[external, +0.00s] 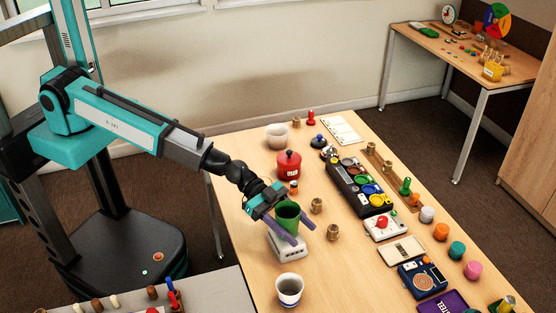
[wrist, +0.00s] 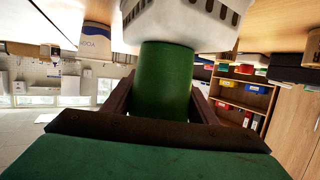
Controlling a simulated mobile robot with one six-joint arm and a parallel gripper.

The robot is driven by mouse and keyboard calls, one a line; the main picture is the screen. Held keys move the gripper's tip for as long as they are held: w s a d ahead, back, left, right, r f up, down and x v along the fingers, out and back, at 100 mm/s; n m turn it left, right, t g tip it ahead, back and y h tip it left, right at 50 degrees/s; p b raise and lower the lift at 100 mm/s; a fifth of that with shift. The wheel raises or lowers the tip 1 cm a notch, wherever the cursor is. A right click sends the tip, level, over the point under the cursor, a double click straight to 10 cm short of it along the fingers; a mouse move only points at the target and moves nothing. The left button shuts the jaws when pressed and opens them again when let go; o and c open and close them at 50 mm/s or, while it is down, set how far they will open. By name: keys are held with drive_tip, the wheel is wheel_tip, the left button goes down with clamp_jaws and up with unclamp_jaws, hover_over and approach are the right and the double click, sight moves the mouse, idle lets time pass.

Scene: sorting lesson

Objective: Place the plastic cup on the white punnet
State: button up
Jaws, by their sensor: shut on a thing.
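A green plastic cup (external: 287,214) is held in my gripper (external: 300,231), whose two purple fingers are shut around its sides. The cup is roughly upright, its open rim up. The white punnet (external: 288,249) stands on the table directly below the cup in the external view. In the wrist view the cup (wrist: 165,80) shows between the dark fingers, and the slotted wall of the punnet (wrist: 180,24) is right at the cup's far end. The cup's base is hidden, so I cannot tell whether it rests on the punnet.
A white cup with a dark interior (external: 289,290) stands in front of the punnet. A red pot (external: 289,164) and a white bowl (external: 277,136) stand behind. Wooden cups (external: 332,232) are close to the right. A black tray of coloured dishes (external: 362,185) lies further right.

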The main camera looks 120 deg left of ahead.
sight(278, 210)
drive_tip(key=o, duration=1)
drive_tip(key=shift+r+p, duration=0.2)
drive_tip(key=shift+p, duration=0.2)
drive_tip(key=shift+b+v, duration=0.65)
drive_tip(key=shift+v, duration=0.95)
drive_tip(key=shift+b+v, duration=0.95)
drive_tip(key=shift+v, duration=1.85)
drive_tip(key=shift+s+a+r+p, duration=0.1)
drive_tip(key=shift+s+r+p, duration=0.1)
drive_tip(key=shift+s+p, duration=0.3)
drive_tip(key=shift+p+v, duration=1.05)
drive_tip(key=shift+p, duration=0.55)
drive_tip(key=shift+f, duration=0.15)
